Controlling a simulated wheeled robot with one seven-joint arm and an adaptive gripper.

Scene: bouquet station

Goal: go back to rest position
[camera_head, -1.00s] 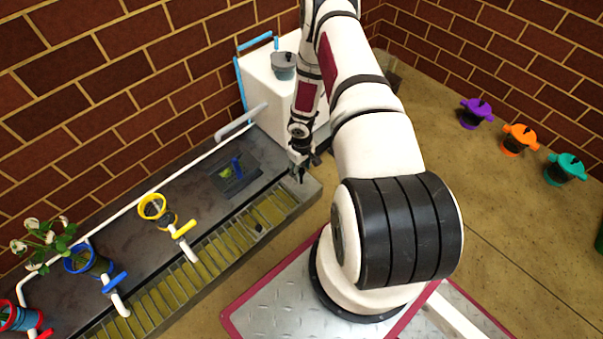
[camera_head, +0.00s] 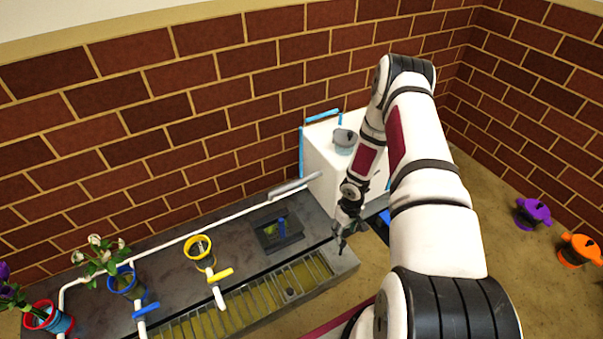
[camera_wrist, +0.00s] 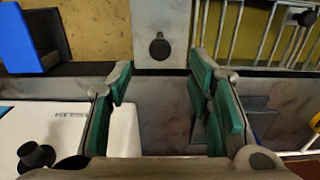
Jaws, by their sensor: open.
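My gripper (camera_head: 343,238) hangs at the right end of the dark counter in the head view, beside the white box. In the wrist view my gripper (camera_wrist: 165,95) has its two green-padded fingers spread apart, with nothing between them. It is open and empty, above the counter's edge. My arm reaches up from the lower right of the head view and bends down to the gripper.
The counter (camera_head: 165,272) carries yellow (camera_head: 198,248), blue (camera_head: 124,282) and red (camera_head: 50,318) ringed pots, the latter two with flowers. Purple (camera_head: 532,212) and orange (camera_head: 579,249) lidded pots stand on the floor at right.

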